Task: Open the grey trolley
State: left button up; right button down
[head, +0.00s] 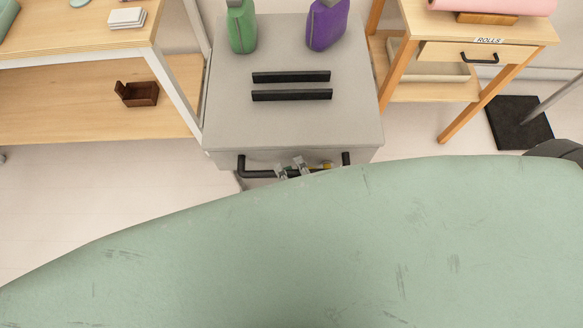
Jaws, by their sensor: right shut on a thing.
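The grey trolley (290,122) stands straight ahead, its flat top seen from above. A black bar handle (257,173) runs along its front, just below the top's front edge. My right gripper (291,169) is at the middle of this handle, shut on it. Most of the trolley's front below the handle is hidden, so I cannot tell whether it stands open at all. My left gripper is not in view.
On the trolley top are a green bottle (242,30), a purple bottle (327,27) and two black bars (291,86). A wooden shelf table (100,48) stands close on the left. A wooden table with a drawer labelled ROLLS (440,50) stands on the right.

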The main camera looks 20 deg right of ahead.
jog(key=shift+s+f, duration=0.1)
jog(key=shift+f, duration=0.05)
jog(key=c, duration=1.7)
grip_release()
jog(key=v, duration=1.2)
